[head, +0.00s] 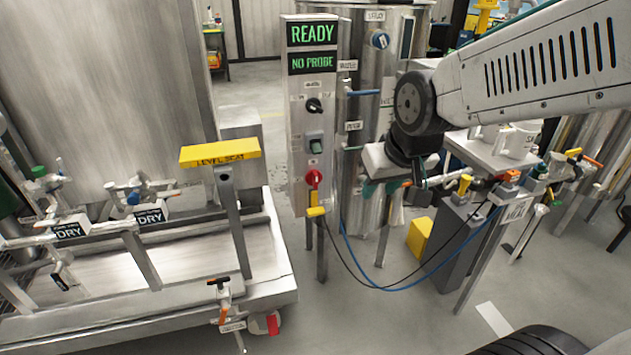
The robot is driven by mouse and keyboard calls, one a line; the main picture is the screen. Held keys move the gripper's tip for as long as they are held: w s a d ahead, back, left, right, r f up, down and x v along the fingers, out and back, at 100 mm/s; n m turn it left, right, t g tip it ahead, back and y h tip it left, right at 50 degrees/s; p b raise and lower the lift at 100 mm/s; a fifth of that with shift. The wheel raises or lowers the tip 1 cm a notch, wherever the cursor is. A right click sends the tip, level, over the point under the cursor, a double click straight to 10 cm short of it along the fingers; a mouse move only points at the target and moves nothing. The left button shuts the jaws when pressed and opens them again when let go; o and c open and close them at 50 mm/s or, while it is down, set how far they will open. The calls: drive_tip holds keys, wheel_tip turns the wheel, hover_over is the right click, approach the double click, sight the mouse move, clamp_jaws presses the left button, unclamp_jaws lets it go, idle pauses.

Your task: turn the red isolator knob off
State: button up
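The red isolator knob (315,179) is on the lower front of the grey upright control panel (312,110). A yellow piece (314,203) shows just below the knob. The knob's exact pointer position is too small to read. My gripper (382,187) is at the end of my arm, to the right of the panel and apart from the knob. Its dark and teal finger parts show below a pale body, in front of the steel tank. Whether the fingers are apart or together is unclear, and I see nothing clearly held.
The panel reads READY and NO PROBE, with a black knob (314,105) and a green switch (315,144) above the red knob. A yellow-topped post (220,153) and steel skid stand left. Black and blue cables (420,275) hang right. Floor in front is partly open.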

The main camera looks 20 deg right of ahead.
drive_tip(key=w+a+f+t, duration=0.1)
drive_tip(key=w+f+t, duration=0.3)
drive_tip(key=w, duration=0.6)
drive_tip(key=w+f+t, duration=0.2)
drive_tip(key=w+f, duration=0.3)
drive_tip(key=w, duration=0.4)
drive_tip(key=t, duration=0.3)
approach(316, 179)
drive_tip(key=r, duration=0.2)
wheel_tip(316, 179, down, 6)
drive_tip(key=t, duration=0.4)
drive_tip(key=shift+w+r, duration=0.2)
drive_tip(key=shift+w, duration=3.8)
clamp_jaws()
